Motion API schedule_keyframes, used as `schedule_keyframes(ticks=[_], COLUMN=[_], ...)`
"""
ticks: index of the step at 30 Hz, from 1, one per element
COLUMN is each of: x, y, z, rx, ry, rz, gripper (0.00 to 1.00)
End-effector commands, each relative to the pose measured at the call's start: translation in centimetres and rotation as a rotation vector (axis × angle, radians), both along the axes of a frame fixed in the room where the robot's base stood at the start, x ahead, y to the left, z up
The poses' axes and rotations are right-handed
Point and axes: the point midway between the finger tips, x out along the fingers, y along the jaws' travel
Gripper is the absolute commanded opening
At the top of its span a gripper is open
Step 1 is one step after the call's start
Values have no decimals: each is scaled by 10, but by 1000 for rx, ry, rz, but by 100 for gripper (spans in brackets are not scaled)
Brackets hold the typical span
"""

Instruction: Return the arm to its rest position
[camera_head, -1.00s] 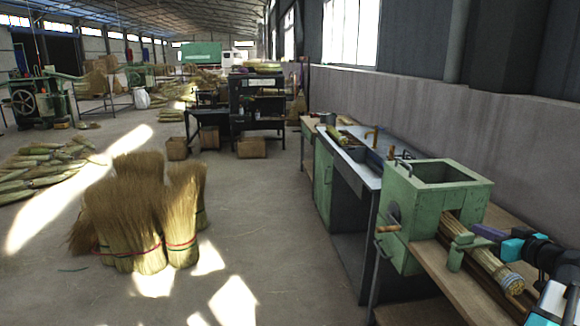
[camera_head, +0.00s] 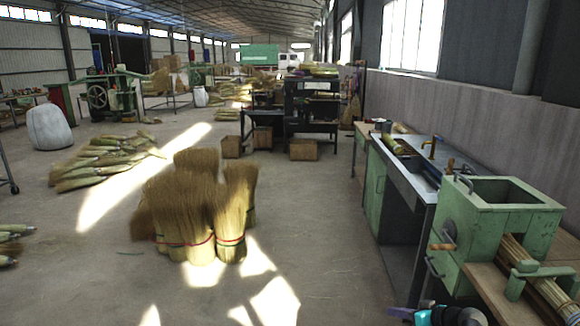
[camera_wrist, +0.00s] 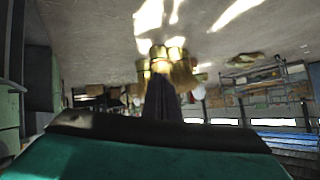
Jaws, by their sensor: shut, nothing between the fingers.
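My gripper (camera_head: 398,312) shows only partly at the bottom edge of the head view, low and in front of the bench, left of the green winding machine (camera_head: 492,225). Its purple fingers are shut and empty, and most of the arm is out of frame. In the wrist view the fingers (camera_wrist: 160,98) are together, pointing out over the floor. A straw bundle (camera_head: 545,288) lies in the machine's right side, apart from my gripper.
A metal-topped bench (camera_head: 408,175) runs along the right. Tied broom-straw bundles (camera_head: 200,215) stand on the floor left of centre. Flat straw piles (camera_head: 105,165) lie farther left. A dark machine (camera_head: 310,105) and boxes (camera_head: 303,150) stand behind. The floor between bundles and bench is clear.

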Motion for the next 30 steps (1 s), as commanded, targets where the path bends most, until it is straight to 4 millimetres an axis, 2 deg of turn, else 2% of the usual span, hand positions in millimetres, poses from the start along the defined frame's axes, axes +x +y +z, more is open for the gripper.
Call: schedule_keyframes(ticks=[1,6,11,15,21,27,30], x=[-4,-25,-54,-86,-143,-208,-243], y=[21,80,129,167,211,241,249], z=[-17,-71,-119,-158,-210,-256,-275], rx=[4,8,1,-12,-50,-114,-156], ry=[36,157,280,394,564,742,833], rz=[29,105,171,222,284,327,338], gripper=[0,0,0,0,0,0,0])
